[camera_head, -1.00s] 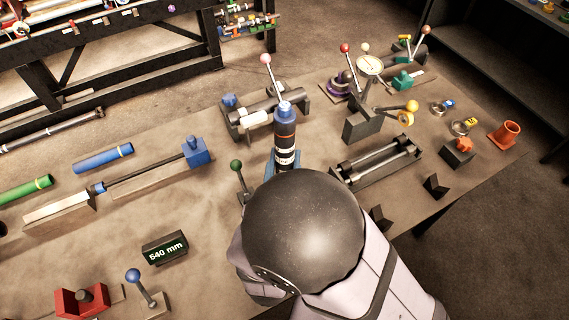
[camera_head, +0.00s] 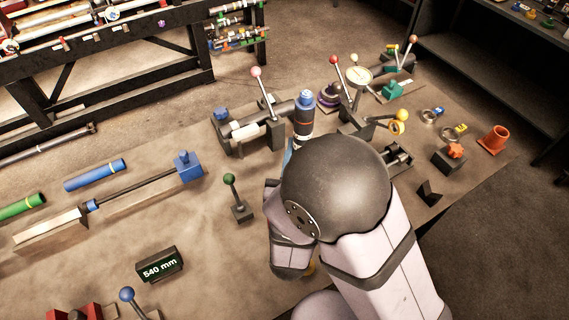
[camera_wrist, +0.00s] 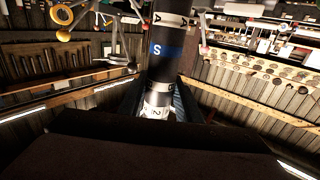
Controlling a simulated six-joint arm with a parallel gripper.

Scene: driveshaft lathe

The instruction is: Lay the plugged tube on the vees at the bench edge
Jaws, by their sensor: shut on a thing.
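The tube (camera_head: 303,125) is dark, with white bands, a thin orange ring and a blue plug at its top end. It stands roughly upright in my gripper (camera_head: 290,155), whose jaws are mostly hidden by my wrist. In the wrist view, my gripper (camera_wrist: 162,108) is shut on the tube (camera_wrist: 163,65), around its white-marked lower part. One dark vee block (camera_head: 428,193) shows near the bench's right edge, to the right of my arm and apart from the tube. Any other vee there is hidden by my arm. The tube's lower end is hidden.
A clamp fixture with a pink-knobbed lever (camera_head: 262,90) stands just left of the tube. A dial gauge (camera_head: 358,76) and yellow-knobbed lever (camera_head: 400,116) stand to the right. A green-knobbed lever (camera_head: 230,180) is left of my wrist.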

